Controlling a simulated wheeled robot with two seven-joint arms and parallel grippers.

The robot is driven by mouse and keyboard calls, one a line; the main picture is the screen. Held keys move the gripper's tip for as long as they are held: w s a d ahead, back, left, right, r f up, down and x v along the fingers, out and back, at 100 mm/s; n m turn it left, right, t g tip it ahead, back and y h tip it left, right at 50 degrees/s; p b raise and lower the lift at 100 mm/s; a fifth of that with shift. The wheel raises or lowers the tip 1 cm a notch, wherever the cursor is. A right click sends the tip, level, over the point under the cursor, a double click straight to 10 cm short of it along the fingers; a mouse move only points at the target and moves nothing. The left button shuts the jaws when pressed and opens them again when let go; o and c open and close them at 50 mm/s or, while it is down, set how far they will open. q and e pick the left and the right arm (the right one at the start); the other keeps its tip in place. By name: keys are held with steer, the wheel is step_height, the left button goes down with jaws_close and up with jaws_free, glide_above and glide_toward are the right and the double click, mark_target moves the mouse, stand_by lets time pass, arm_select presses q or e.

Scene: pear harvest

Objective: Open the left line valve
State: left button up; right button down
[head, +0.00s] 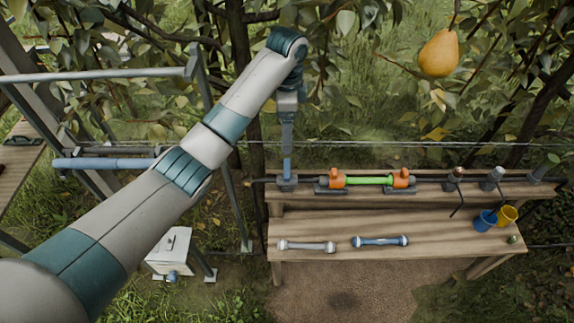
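The left line valve (287,184) is a small grey body on the black line, at the left end of the bench's back ledge. A narrow blue piece (287,167) stands upright above it; I cannot tell whether it is the valve's lever. My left gripper (287,145) points straight down directly above the valve, in line with that blue piece. The fingers are too small and edge-on to tell whether they are open or shut, or touching it. My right gripper is not in view.
On the ledge, a green tube (368,181) sits between two orange fittings (337,178) (401,178). A white tube (306,246) and a blue tube (380,241) lie on the wooden bench (345,222). Blue (485,220) and yellow (507,215) cups stand right. A pear (438,54) hangs above.

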mark_target(287, 168)
arm_select(q)
step_height(287, 168, down, 15)
steer(key=p, duration=0.2)
steer(key=shift+f+p, duration=0.2)
steer(key=shift+p, duration=0.15)
steer(key=c, duration=1.1)
